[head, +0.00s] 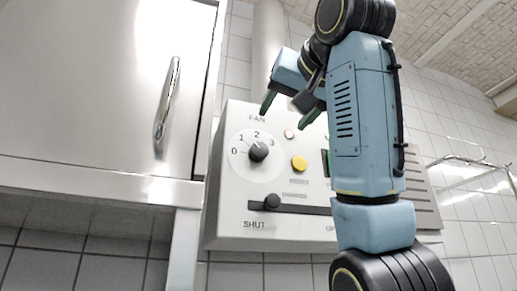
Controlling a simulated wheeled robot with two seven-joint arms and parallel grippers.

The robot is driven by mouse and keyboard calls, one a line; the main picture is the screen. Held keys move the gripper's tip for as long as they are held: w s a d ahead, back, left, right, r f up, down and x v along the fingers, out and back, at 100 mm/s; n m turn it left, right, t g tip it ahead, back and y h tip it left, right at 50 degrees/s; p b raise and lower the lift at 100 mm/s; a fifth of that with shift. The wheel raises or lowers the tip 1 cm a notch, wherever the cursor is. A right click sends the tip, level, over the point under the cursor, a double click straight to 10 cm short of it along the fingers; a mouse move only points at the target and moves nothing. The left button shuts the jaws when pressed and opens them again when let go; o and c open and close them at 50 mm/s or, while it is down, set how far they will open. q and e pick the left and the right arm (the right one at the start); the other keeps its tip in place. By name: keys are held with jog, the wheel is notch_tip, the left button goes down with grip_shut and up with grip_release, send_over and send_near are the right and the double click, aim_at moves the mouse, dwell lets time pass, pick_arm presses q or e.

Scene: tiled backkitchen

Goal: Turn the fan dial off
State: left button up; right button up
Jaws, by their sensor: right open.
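The fan dial (258,151) is a small dark knob on a round white face marked 0, 1, 2 and 3, under the word FAN on a pale control panel (226,190). Its pointer seems to lean to the upper right, toward the 2–3 side, but it is too small to be sure. My right gripper (286,113) is open and empty, its two dark green fingers apart. In the picture it is above and right of the dial, not touching it. My right arm hides the panel's right part. My left gripper is not in view.
A yellow button (299,163) and a small indicator light (289,134) are right of the dial. A dark slider knob (271,201) is below, near SHUT. A steel cabinet (80,80) with a handle (166,105) stands left. A wire rack (475,163) is at right.

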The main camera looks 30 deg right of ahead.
jog(key=p, duration=0.7)
send_near(261, 149)
jog(key=p+x, duration=0.2)
jog(key=x, duration=0.6)
jog(key=shift+w+p, duration=0.3)
jog(key=c, duration=1)
